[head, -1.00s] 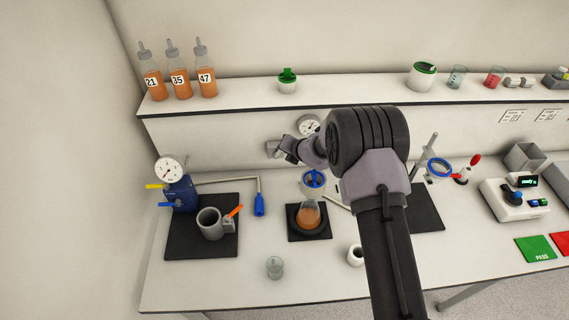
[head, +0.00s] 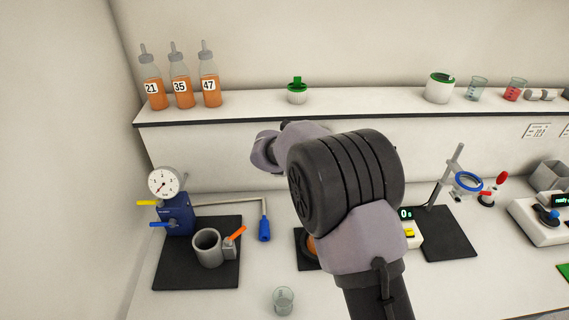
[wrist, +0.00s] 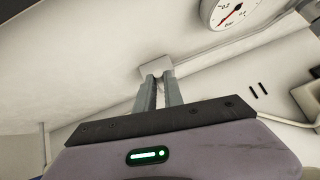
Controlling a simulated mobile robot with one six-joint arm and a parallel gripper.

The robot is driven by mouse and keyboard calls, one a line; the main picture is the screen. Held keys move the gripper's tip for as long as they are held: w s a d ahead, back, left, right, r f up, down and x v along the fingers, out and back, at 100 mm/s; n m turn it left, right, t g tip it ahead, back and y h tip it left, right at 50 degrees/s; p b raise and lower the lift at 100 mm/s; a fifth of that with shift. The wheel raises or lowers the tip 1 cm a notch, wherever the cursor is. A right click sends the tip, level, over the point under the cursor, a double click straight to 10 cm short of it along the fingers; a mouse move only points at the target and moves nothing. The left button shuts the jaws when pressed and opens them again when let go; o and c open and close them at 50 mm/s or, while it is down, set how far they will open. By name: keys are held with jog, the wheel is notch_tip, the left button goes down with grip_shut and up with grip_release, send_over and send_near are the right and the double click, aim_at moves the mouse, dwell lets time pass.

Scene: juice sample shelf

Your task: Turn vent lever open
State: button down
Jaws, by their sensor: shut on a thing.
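My gripper (wrist: 160,78) shows in the wrist view. Its two grey fingers are close together on a small pale block (wrist: 154,67) by the white wall. The block sits at the fingertips, and I cannot tell from its shape whether it is the vent lever. A round gauge (wrist: 232,12) with a red needle is above and right of it. In the head view my arm hides the fingertips and this gauge. A blue unit (head: 177,214) with a dial stands at the left, with a yellow lever (head: 147,203) and a blue lever (head: 163,224), both apart from my gripper.
A grey mug (head: 207,248) stands on a black mat (head: 170,273), and a small glass (head: 283,300) is at the bench front. The shelf (head: 240,106) holds several bottles and a green-topped jar (head: 297,92). A ring stand (head: 452,170) is right of my arm.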

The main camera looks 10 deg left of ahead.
jog(key=shift+w+r, duration=0.1)
jog(key=shift+r, duration=0.05)
jog(key=c, duration=1.8)
grip_release()
jog(key=o, duration=0.3)
jog(key=shift+w, duration=0.1)
jog(key=shift+o, duration=0.2)
jog(key=p+v, duration=0.3)
jog(key=v, duration=1.4)
jog(key=shift+s+a, duration=0.15)
jog(key=shift+s, duration=0.15)
